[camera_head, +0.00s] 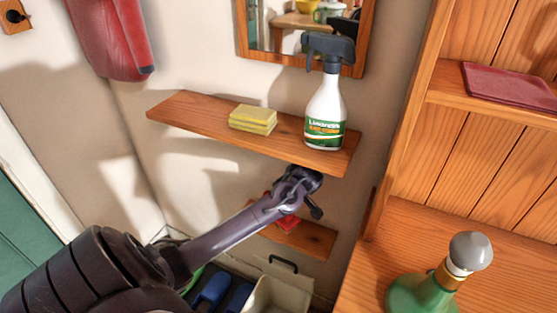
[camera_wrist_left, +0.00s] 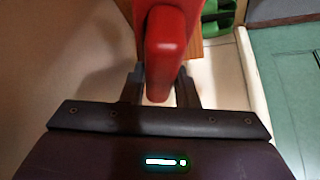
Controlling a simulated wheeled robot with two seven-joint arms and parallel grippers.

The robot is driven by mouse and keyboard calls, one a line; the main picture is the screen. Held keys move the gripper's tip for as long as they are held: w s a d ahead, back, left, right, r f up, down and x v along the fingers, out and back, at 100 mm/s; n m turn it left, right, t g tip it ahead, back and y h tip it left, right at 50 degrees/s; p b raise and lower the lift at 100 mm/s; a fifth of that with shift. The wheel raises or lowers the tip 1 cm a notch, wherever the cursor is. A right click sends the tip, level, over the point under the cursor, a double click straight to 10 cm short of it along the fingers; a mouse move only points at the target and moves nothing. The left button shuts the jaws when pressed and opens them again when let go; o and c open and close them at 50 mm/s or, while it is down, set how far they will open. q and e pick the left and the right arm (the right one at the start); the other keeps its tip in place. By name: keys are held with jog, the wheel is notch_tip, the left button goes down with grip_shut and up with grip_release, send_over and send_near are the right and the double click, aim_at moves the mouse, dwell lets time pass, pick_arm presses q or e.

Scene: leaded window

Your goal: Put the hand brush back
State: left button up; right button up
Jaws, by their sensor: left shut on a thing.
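The hand brush shows as a red handle (camera_wrist_left: 165,50) between the fingers of my left gripper in the wrist view. In the head view, a small red part of it (camera_head: 288,223) shows below the gripper, over the lower wooden shelf (camera_head: 312,238). My left gripper (camera_head: 298,190) is shut on the red handle. The gripper and arm hide most of the brush, and its bristles cannot be made out. Whether the brush touches the lower shelf cannot be told. My right gripper is not in view.
Just above the gripper is an upper shelf (camera_head: 190,110) with a yellow sponge (camera_head: 253,119) and a spray bottle (camera_head: 325,110). Below are a pale bin (camera_head: 280,295) and blue items (camera_head: 212,290). A green bottle (camera_head: 425,290) stands on the right-hand cabinet.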

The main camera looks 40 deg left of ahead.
pick_arm(q)
notch_tip(320, 180, down, 3)
jog(key=shift+w+f, duration=0.1)
jog(key=shift+f, duration=0.1)
jog(key=shift+w+f, duration=0.1)
jog(key=shift+f, duration=0.05)
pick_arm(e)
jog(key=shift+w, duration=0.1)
pick_arm(q)
jog(key=o, duration=0.9)
jog(key=shift+f, duration=0.1)
jog(key=v, duration=0.7)
jog(key=shift+a, duration=0.1)
jog(key=shift+d+r, duration=0.2)
jog(key=shift+r, duration=0.15)
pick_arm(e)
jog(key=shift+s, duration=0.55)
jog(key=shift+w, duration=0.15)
